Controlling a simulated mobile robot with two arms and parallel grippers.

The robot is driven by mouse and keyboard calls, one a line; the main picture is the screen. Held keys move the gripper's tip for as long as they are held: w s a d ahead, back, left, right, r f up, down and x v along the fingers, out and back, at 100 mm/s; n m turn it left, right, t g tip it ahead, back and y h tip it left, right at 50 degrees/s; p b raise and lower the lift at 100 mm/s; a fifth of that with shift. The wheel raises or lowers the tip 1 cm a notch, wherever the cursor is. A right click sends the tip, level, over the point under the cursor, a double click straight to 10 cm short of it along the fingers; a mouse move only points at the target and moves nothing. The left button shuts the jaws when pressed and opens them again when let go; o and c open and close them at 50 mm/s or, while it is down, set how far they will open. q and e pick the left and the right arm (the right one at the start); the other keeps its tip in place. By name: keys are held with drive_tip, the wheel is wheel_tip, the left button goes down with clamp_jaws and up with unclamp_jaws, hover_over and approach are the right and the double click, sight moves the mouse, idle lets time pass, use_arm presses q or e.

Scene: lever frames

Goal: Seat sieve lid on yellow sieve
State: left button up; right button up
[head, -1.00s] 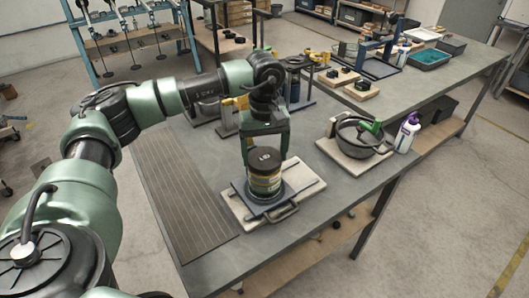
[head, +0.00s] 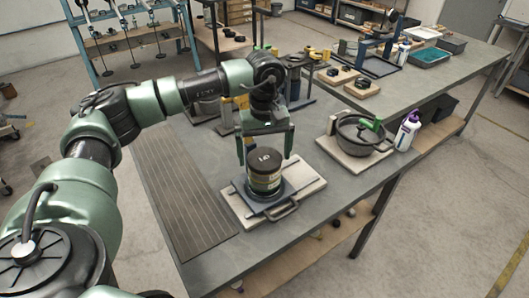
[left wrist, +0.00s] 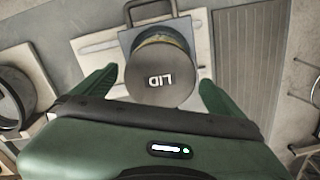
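The black sieve lid (head: 265,156), marked LID, lies flat on top of a round sieve stack (head: 264,181). The stack stands upright on a dark plate with a handle. In the left wrist view the lid (left wrist: 160,72) shows from above, with a thin yellowish rim (left wrist: 152,38) beyond it; I cannot tell whether the lid is fully down. My left gripper (head: 265,158) is open, its fingers on either side of the lid, with clear gaps to it in the left wrist view (left wrist: 158,82). My right gripper is not in view.
The dark plate (head: 283,209) lies on a pale board (head: 240,212). A ribbed mat (head: 185,195) is at left. A dark pot (head: 361,136) and a white bottle (head: 407,131) stand at right. A dark cylinder on a stand (head: 293,80) is behind the arm.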

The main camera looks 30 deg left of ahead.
use_arm(q)
wheel_tip(320, 180, up, 7)
drive_tip(key=shift+r+b, duration=0.1)
drive_tip(key=shift+b, duration=0.85)
drive_tip(key=shift+r, duration=0.3)
